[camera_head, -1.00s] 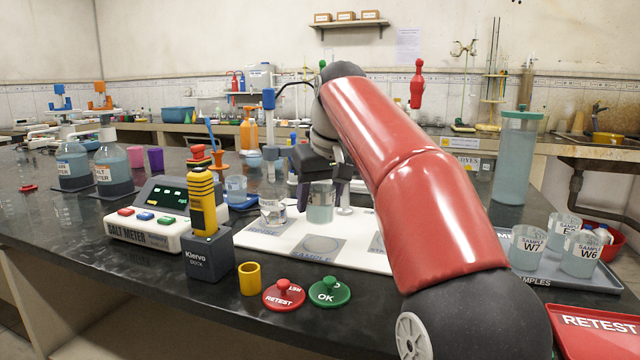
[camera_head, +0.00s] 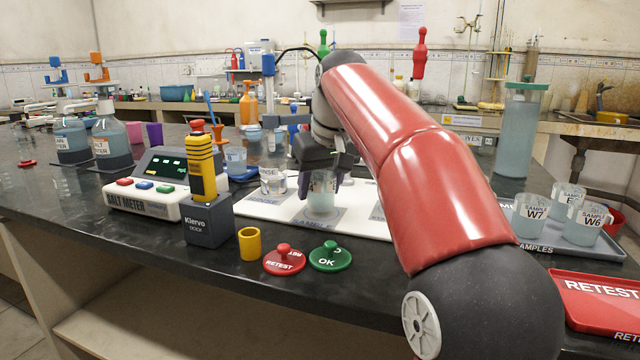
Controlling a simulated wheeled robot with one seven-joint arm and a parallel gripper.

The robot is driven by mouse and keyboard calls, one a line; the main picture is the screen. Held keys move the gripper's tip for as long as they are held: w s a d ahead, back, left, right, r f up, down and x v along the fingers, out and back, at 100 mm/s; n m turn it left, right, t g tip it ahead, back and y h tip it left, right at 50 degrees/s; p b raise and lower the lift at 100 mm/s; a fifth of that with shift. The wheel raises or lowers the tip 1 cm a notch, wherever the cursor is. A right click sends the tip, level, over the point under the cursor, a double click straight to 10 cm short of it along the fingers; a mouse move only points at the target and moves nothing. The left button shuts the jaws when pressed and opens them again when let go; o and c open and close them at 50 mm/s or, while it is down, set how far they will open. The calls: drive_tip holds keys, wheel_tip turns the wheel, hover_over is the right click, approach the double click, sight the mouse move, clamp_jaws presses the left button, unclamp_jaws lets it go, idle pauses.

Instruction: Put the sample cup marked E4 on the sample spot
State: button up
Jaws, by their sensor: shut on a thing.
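My gripper (camera_head: 322,172) is shut on a clear cup of pale blue-green liquid (camera_head: 322,198). A label shows on the cup, but the gripper partly hides it and I cannot read it. The sample spot (camera_head: 318,222) is a grey square marked SAMPLE on the white mat (camera_head: 284,213). The cup is upright at the back part of this spot, low over it or touching it; I cannot tell which.
A cup (camera_head: 272,178) stands at the rinse spot (camera_head: 264,198), left of my gripper. The salt meter (camera_head: 150,190) and yellow probe in its dock (camera_head: 208,220) are further left. Red (camera_head: 284,258) and green (camera_head: 330,256) knobbed discs lie in front. Cups marked W7 (camera_head: 530,215) and W6 (camera_head: 585,226) stand right.

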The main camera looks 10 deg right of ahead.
drive_tip(key=shift+f+b, duration=0.35)
drive_tip(key=shift+f, duration=0.2)
drive_tip(key=o, duration=1.2)
drive_tip(key=shift+c, duration=0.2)
drive_tip(key=shift+r, duration=0.1)
